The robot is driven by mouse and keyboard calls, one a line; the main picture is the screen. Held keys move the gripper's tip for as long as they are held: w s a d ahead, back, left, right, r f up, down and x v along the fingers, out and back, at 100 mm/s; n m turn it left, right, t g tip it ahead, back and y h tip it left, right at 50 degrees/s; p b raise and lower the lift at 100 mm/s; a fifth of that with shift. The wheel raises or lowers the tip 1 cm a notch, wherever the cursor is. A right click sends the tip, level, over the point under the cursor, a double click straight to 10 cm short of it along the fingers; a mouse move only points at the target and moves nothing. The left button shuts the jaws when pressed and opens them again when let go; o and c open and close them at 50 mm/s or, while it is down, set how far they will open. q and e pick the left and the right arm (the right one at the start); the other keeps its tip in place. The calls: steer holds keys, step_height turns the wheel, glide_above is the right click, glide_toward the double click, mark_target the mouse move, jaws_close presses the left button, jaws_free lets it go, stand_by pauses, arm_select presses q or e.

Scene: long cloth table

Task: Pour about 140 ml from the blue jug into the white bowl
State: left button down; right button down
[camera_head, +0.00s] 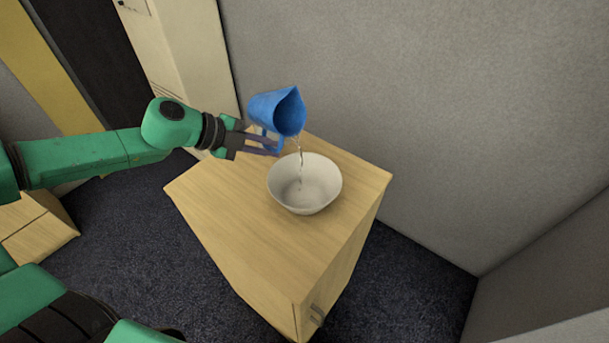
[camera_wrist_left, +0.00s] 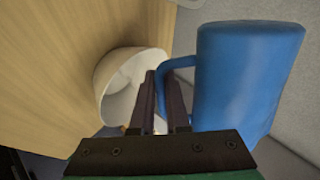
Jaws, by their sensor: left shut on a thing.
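The blue jug (camera_head: 276,109) is tilted in the air above the white bowl (camera_head: 304,190), its spout to the right and down. A thin clear stream (camera_head: 300,160) falls from the spout into the bowl. My left gripper (camera_head: 268,146) is shut on the jug's handle. In the left wrist view the gripper (camera_wrist_left: 163,105) closes around the handle of the jug (camera_wrist_left: 243,80), and the bowl (camera_wrist_left: 125,80) shows behind the fingers. The bowl stands upright on the wooden cabinet top. How much liquid is in the jug cannot be seen. My right gripper is not in view.
The light wooden cabinet (camera_head: 226,213) has bare top around the bowl, most of it toward the front and left. A grey wall (camera_head: 420,110) stands close behind and to the right. A tall cream cabinet (camera_head: 185,55) stands at the back left.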

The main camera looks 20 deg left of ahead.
arm_select(q)
steer(key=shift+w+a+r+p, duration=0.1)
steer(key=shift+r+p, duration=0.05)
steer(key=shift+p, duration=0.2)
steer(key=shift+t, duration=0.3)
stand_by(0.4)
steer(key=shift+w+f+m+y+p, duration=0.2)
steer(key=shift+f+m+y+p, duration=0.15)
steer(key=shift+m+y, duration=0.2)
stand_by(0.5)
